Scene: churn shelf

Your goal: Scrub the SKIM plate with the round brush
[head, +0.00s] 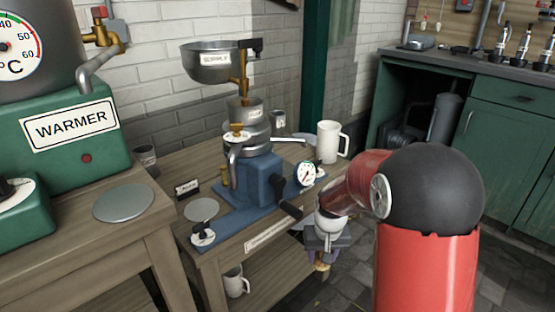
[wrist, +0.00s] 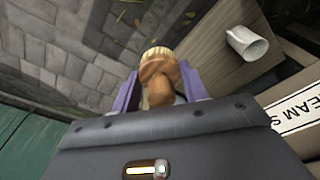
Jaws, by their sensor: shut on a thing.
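My gripper (head: 322,256) hangs in front of the separator bench, low at its right front corner. In the wrist view its purple fingers (wrist: 160,84) are shut on a round brush with a tan wooden body and pale bristles (wrist: 156,53). The brush (head: 321,267) shows only as a small piece below the gripper in the head view. A flat grey round plate (head: 201,209) lies on the bench beside a small dark name card (head: 187,188). I cannot read the card, so I cannot tell if this is the SKIM plate. The brush is apart from this plate.
The blue-based separator (head: 262,180) with a crank (head: 290,210) stands between my gripper and the plate. A white mug (head: 332,142) is at the back. Another mug (head: 236,282) is on the lower shelf. A larger grey disc (head: 123,203) lies before the WARMER (head: 72,126).

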